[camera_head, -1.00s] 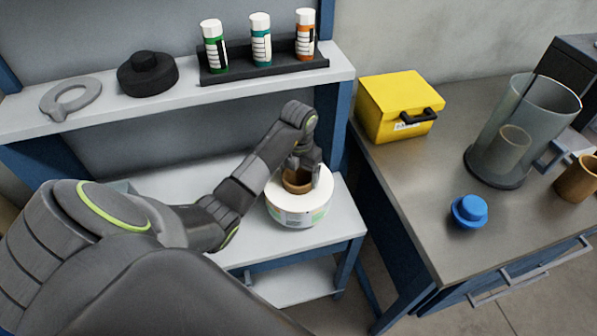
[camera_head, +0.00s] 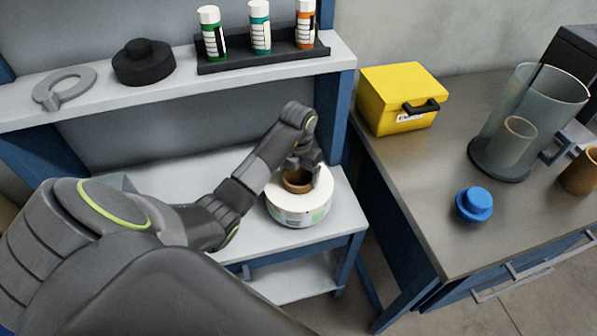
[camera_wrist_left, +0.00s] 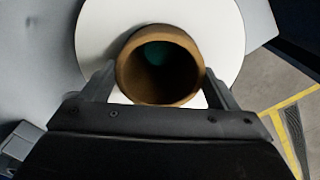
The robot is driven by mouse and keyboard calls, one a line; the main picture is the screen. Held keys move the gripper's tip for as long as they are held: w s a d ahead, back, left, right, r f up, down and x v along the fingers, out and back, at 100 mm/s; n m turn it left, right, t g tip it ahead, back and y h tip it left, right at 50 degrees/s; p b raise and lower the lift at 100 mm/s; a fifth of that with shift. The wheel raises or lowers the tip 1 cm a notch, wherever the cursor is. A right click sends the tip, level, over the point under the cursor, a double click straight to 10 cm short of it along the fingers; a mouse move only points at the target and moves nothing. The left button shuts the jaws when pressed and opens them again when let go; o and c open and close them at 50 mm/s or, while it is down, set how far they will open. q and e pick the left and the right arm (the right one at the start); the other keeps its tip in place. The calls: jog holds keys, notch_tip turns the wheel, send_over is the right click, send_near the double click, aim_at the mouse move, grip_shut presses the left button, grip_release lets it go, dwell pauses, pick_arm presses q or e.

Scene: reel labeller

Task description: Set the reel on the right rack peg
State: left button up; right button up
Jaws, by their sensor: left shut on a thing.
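The reel (camera_head: 299,211) is a thick white roll with a brown core and coloured marks on its side. It is over the right end of the white lower shelf (camera_head: 335,222), and I cannot tell whether it touches it. My left gripper (camera_head: 300,172) is shut on the reel at its core. In the left wrist view, the fingers (camera_wrist_left: 160,92) flank the brown core, with the white reel (camera_wrist_left: 222,30) around it. A teal patch shows inside the core. I cannot make out the right rack peg. My right gripper is not in view.
The upper shelf (camera_head: 190,100) holds a grey ring (camera_head: 64,88), a black knobbed disc (camera_head: 145,65) and a dark tray (camera_head: 262,59) with several bottles. On the right bench (camera_head: 420,180) are a yellow box (camera_head: 400,98), a blue knob (camera_head: 474,204) and a clear jug (camera_head: 525,120).

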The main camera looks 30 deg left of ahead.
pick_arm(q)
jog(key=shift+w+f+b, duration=0.1)
jog(key=shift+f+b, duration=0.25)
jog(key=shift+f, duration=0.05)
jog(key=o, duration=1.8)
jog(key=shift+o, duration=0.8)
jog(key=shift+s+f, duration=0.1)
jog(key=shift+s, duration=0.1)
jog(key=shift+w+r, duration=0.1)
jog(key=shift+r, duration=0.35)
notch_tip(320, 180, up, 17)
jog(key=p, duration=1.2)
jog(key=shift+f, duration=0.2)
